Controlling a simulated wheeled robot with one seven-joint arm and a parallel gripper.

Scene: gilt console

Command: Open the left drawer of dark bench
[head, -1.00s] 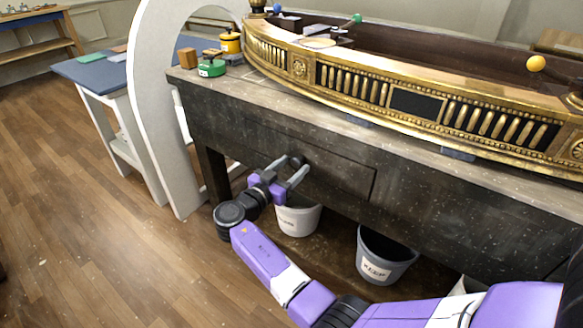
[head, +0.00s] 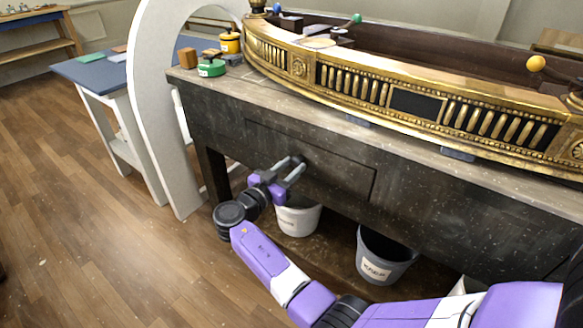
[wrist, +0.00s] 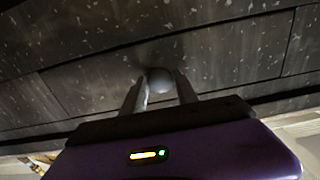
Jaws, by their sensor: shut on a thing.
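The dark bench (head: 430,205) stands across the head view with a speckled dark front. Its left drawer (head: 340,175) is a long panel outlined by thin seams. The panel looks level with the bench front, so the drawer appears closed. A round grey knob (wrist: 160,80) stands out from the drawer front in the wrist view. My gripper (head: 295,166) is at the drawer front, and its two fingers (wrist: 159,90) are shut on the knob, one on each side. In the head view the fingers mostly hide the knob.
A white bucket (head: 298,218) and a grey labelled bucket (head: 372,268) stand under the bench. A gilt curved piece (head: 400,98) lies along the bench top. A white arch (head: 150,110) and a blue-topped table (head: 85,68) stand left. The wooden floor at left is clear.

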